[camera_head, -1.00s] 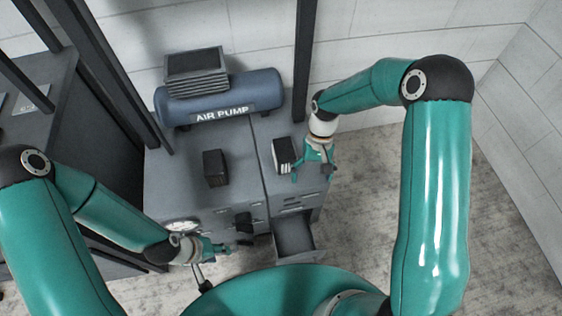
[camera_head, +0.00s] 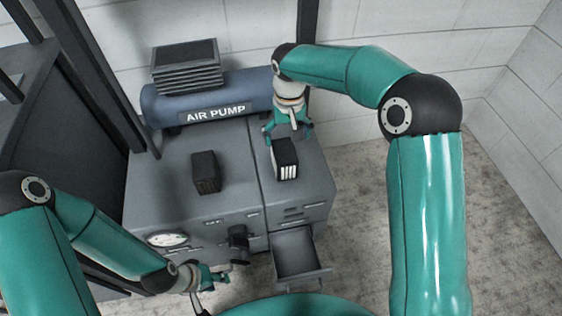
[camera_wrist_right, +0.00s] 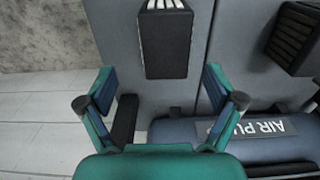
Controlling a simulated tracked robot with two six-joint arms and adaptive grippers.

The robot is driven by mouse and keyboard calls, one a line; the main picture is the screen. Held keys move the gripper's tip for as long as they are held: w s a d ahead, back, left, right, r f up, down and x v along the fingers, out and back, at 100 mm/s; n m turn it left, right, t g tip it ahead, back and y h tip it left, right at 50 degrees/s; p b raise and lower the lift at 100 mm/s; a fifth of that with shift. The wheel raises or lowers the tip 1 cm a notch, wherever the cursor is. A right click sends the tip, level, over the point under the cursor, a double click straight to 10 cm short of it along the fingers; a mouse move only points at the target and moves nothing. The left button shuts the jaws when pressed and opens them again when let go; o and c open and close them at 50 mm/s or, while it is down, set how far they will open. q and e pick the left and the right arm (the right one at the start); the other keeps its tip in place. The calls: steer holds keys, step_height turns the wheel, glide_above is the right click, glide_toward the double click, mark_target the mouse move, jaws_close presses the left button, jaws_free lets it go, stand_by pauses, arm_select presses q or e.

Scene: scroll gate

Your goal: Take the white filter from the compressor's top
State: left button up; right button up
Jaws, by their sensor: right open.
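The white filter (camera_head: 285,160), a black block with white pleats on its front, stands on the right part of the compressor's grey top (camera_head: 232,150). In the right wrist view the filter (camera_wrist_right: 165,42) is ahead of the fingers, roughly centred between them. My right gripper (camera_head: 288,132) is open and empty, just behind the filter in the head view. The filter is not between its fingertips (camera_wrist_right: 160,88); whether they touch it cannot be told. My left gripper (camera_head: 219,276) is low in front of the cabinet, below a black knob; its jaws are too small to read.
A second, dark filter block (camera_head: 206,172) stands to the left on the top. The AIR PUMP tank (camera_head: 215,98) with a finned block (camera_head: 186,65) lies behind. A drawer (camera_head: 300,255) is open at the front right. A dark post (camera_head: 306,25) rises behind my right wrist.

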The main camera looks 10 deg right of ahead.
mark_target(287, 149)
step_height(287, 149, down, 4)
steer(key=shift+r, duration=0.1)
steer(key=shift+s+a+f+b, duration=0.15)
steer(key=shift+f+b, duration=0.1)
steer(key=shift+f, duration=0.6)
steer(key=shift+a+f+b, duration=0.1)
steer(key=shift+f+b, duration=0.15)
steer(key=shift+f, duration=0.65)
steer(key=shift+s+a+f+b, duration=0.15)
steer(key=shift+f+b, duration=0.1)
steer(key=shift+f, duration=0.6)
steer(key=shift+w, duration=0.1)
steer(key=c, duration=1.3)
